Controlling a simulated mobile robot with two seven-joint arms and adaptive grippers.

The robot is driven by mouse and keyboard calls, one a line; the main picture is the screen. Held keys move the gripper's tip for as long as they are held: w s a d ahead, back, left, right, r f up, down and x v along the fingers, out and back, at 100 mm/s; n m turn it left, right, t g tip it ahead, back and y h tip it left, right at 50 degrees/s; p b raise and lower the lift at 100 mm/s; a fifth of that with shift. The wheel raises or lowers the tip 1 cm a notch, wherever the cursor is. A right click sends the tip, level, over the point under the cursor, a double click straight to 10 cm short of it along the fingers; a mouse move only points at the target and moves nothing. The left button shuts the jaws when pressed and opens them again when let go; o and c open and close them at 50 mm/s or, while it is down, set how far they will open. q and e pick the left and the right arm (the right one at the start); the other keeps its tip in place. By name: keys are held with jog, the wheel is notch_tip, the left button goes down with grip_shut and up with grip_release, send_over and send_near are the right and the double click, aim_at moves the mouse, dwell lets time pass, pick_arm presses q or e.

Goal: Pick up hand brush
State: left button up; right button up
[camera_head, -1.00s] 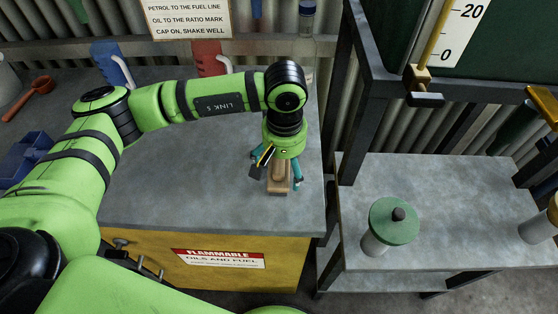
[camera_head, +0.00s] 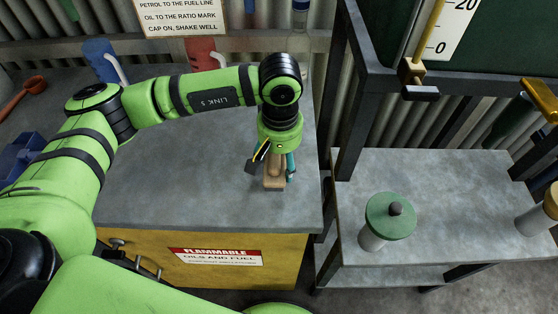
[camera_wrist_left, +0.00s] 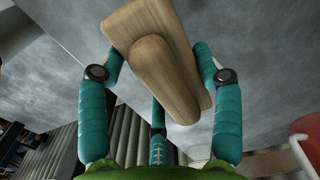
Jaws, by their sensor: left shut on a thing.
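The hand brush (camera_head: 274,183) is a wooden block with a raised wooden grip, on the grey top of the yellow cabinet near its right end. In the left wrist view the brush (camera_wrist_left: 160,55) lies between teal fingers. My left gripper (camera_head: 273,169) points down over the brush from above and is shut on it. I cannot tell whether the brush touches the cabinet top. Its bristles are hidden. My right gripper is not in view.
The cabinet top (camera_head: 150,200) is clear around the brush. Blue (camera_head: 103,60) and red (camera_head: 203,55) jugs stand at the back.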

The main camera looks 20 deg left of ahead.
aim_at(280, 158)
pick_arm(q)
jog(key=r+b, duration=0.1)
jog(key=r, duration=0.1)
jog(key=s+r+b, duration=0.1)
jog(key=shift+s+d+r, duration=0.1)
jog(key=shift+d+r, duration=0.1)
jog(key=shift+r, duration=0.2)
jog(key=s+d+r+b, duration=0.2)
jog(key=s+r, duration=0.4)
jog(key=s, duration=0.4)
jog(key=shift+d+r, duration=0.3)
jog(key=shift+o, duration=0.9)
